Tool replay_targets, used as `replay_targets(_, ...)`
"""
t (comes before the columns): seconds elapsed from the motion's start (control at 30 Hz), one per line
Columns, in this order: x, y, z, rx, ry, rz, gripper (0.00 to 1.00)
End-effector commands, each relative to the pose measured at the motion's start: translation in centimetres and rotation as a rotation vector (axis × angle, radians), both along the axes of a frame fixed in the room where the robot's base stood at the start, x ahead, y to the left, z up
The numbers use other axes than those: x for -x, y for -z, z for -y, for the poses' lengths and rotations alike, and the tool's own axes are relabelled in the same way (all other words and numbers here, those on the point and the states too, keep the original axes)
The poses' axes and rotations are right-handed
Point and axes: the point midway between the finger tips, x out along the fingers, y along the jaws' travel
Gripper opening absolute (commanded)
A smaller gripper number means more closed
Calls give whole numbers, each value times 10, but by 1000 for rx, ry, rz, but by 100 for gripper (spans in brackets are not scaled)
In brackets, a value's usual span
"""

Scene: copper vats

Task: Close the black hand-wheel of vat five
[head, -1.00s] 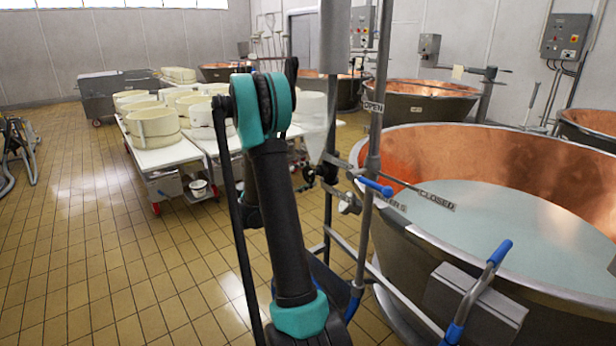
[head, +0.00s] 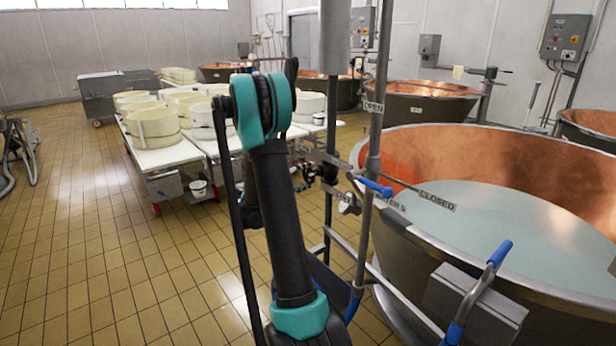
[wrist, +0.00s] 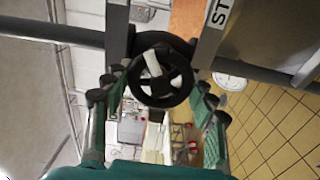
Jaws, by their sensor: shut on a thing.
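The black hand-wheel (wrist: 181,92) is in the middle of the wrist view, with pale spokes or a pale part showing inside its dark rim. My gripper (wrist: 157,84) has its fingers on both sides of the wheel and is shut on it. In the head view my arm stands in front, and the gripper end is small and dark at the pipework beside the near vat, so the wheel cannot be made out clearly there. The near copper vat (head: 420,150) holds pale liquid.
Upright pipes (head: 374,130) stand between my arm and the vat. OPEN and CLOSED signs (head: 436,201) sit near a blue-handled lever (head: 373,186). Another blue handle (head: 499,252) is at front right.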

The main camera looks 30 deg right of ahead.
Motion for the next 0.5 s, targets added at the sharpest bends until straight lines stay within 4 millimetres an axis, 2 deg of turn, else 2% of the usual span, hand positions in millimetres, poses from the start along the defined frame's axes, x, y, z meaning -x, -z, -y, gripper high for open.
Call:
replay_targets(0.03, 1, 1, 0, -3, 1, 2, 28)
replay_targets(0.07, 1, 1, 0, -3, 1, 2, 60)
replay_targets(0.2, 1, 1, 0, -2, 1, 1, 77)
replay_targets(0.5, 0, 0, -1, -1, 0, 0, 78)
